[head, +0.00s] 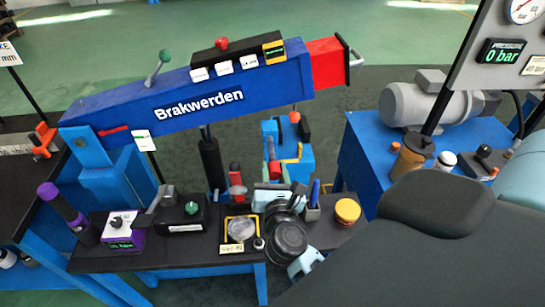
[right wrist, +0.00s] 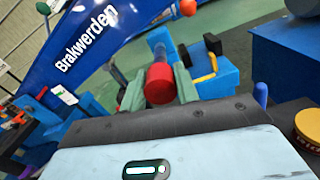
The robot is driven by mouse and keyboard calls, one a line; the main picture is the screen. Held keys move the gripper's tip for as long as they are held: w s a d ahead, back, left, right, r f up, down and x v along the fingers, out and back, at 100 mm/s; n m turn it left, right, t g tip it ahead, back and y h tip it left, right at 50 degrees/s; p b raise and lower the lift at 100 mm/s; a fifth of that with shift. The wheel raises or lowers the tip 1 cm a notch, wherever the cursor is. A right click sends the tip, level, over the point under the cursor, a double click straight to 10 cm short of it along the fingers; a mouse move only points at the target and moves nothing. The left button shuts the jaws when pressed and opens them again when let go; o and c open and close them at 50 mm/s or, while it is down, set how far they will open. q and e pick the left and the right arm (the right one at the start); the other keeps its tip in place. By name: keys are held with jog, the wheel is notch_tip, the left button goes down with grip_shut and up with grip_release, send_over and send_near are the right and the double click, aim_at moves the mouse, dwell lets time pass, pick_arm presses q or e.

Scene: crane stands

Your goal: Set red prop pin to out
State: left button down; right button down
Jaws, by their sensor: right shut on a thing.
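The red prop pin (head: 271,148) shows as a red cylinder at the blue block (head: 297,160) behind the bench. In the right wrist view its round red end (right wrist: 160,86) faces me, with a blue-grey part behind it. My right gripper (head: 272,174) reaches over the bench from the right, its light blue body low in front of the block. In the right wrist view its fingers (right wrist: 159,90) stand on both sides of the red end and are shut on it. How far the pin stands out of the block cannot be told. My left gripper is not in view.
The blue boom marked Brakwerden (head: 200,98) slopes above the bench. The black bench top (head: 210,250) carries a purple-fronted box (head: 122,230), a green-knobbed box (head: 190,212), a red-topped tool (head: 236,180) and a yellow-lidded tin (head: 347,211). A grey motor (head: 430,102) stands at right.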

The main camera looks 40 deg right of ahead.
jog(key=shift+s+a+f, duration=0.15)
jog(key=c, duration=1.4)
grip_release()
jog(key=o, duration=0.3)
jog(key=shift+s, duration=0.15)
jog(key=shift+o, duration=0.2)
jog(key=shift+w+r, duration=0.2)
